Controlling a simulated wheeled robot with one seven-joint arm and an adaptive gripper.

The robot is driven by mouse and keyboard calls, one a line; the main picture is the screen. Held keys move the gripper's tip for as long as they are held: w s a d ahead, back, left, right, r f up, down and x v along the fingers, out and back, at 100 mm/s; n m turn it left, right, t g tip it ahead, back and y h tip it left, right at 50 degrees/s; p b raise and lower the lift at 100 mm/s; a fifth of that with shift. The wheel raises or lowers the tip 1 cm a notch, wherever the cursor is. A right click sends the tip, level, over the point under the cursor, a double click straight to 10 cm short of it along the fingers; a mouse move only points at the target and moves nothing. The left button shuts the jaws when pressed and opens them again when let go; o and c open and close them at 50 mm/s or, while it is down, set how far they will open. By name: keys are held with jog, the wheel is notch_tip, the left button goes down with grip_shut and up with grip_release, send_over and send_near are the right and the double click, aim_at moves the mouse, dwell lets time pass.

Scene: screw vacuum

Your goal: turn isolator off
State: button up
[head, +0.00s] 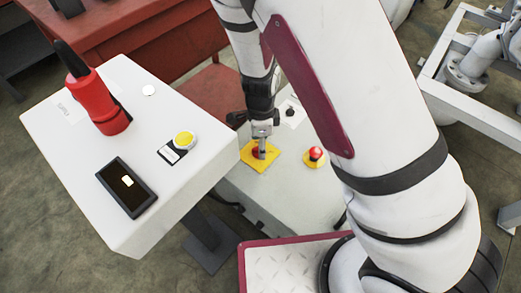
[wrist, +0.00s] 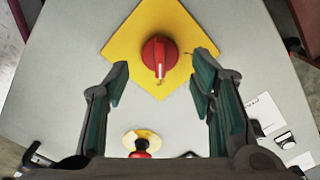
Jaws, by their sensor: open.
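The isolator is a red rotary knob (wrist: 160,55) on a yellow square plate (wrist: 130,35), fixed to a pale grey panel. In the wrist view its grip ridge points down the picture, towards my gripper. My gripper (wrist: 160,85) is open, its two fingers apart on the left and right, below and to either side of the knob; I cannot tell whether they touch anything. In the head view my gripper (head: 263,145) is over the yellow plate (head: 254,158) and hides most of the knob.
A red push button on a yellow disc (head: 315,155) sits right of the isolator on the same cabinet (head: 265,200). A white console (head: 125,150) at left carries a red handheld device (head: 98,100), a yellow button (head: 185,140) and a black box (head: 127,187). Pipework (head: 470,70) stands at right.

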jog(key=shift+f+b, duration=0.4)
jog(key=shift+f, duration=0.7)
jog(key=c, duration=1.1)
